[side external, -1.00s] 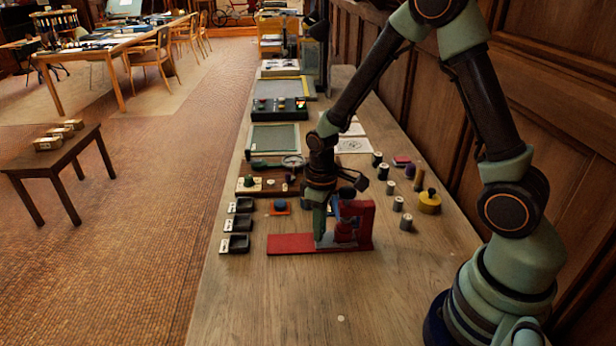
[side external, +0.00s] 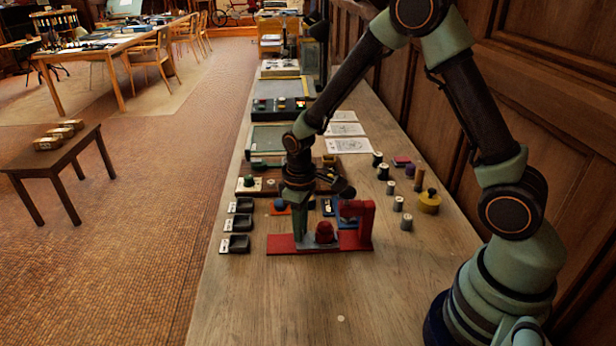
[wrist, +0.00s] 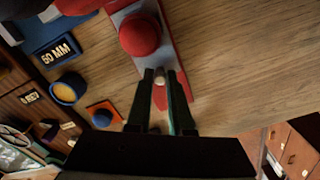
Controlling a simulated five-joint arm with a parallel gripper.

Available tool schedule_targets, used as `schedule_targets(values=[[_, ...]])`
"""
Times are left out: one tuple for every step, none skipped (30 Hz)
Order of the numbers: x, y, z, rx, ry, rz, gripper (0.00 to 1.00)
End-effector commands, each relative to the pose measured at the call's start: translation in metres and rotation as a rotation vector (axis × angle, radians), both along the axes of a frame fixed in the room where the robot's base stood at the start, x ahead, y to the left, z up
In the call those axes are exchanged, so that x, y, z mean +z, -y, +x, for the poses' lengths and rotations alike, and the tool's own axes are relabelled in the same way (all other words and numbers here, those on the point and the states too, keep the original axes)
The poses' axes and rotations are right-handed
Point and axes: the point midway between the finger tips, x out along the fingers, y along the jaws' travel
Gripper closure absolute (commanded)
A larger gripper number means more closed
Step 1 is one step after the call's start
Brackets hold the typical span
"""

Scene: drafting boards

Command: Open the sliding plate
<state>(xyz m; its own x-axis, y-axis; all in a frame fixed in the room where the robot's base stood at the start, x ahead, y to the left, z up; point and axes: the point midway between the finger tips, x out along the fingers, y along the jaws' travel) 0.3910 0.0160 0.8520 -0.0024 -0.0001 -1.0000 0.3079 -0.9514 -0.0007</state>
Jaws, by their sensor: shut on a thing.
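A red base strip (side external: 281,245) lies on the bench with a red upright frame (side external: 366,222) at its right end. A grey sliding plate (side external: 309,243) rests on the strip and carries a red dome (side external: 325,231), which stands just left of the frame. My gripper (side external: 299,238) points down at the plate's left end. In the wrist view, my gripper's fingers (wrist: 162,80) are shut around a small pale peg (wrist: 160,76) at the plate's end, beyond which the red strip (wrist: 178,98) continues. The fingers partly hide the peg.
Black labelled trays (side external: 237,243) stand left of the strip. A blue block marked 50 MM (wrist: 58,49) sits behind it. Several small cylinders (side external: 406,222) and a yellow knobbed piece (side external: 429,201) stand to the right.

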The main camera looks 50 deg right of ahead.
Motion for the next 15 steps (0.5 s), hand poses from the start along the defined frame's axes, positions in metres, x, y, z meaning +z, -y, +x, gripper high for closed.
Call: schedule_targets(values=[[0.000,-0.010,0.011,0.006,0.006,0.001,1.00],[0.000,-0.015,0.015,0.005,0.005,0.001,1.00],[0.000,-0.021,0.021,0.006,0.006,0.001,1.00],[0.000,-0.024,0.025,0.005,0.006,0.001,1.00],[0.000,-0.028,0.028,0.004,0.005,0.001,1.00],[0.001,-0.032,0.033,0.004,0.006,0.001,1.00],[0.001,-0.035,0.035,0.004,0.006,0.001,1.00],[0.001,-0.037,0.037,0.003,0.006,0.001,1.00],[0.001,-0.039,0.040,0.002,0.005,0.001,1.00],[0.001,-0.040,0.041,0.001,0.006,0.001,1.00],[0.001,-0.041,0.042,0.001,0.006,0.001,1.00],[0.001,-0.042,0.043,0.001,0.006,0.001,1.00],[0.001,-0.043,0.043,0.000,0.006,0.001,1.00],[0.001,-0.043,0.043,0.000,0.006,0.001,1.00],[0.001,-0.043,0.043,0.000,0.006,0.001,1.00]])
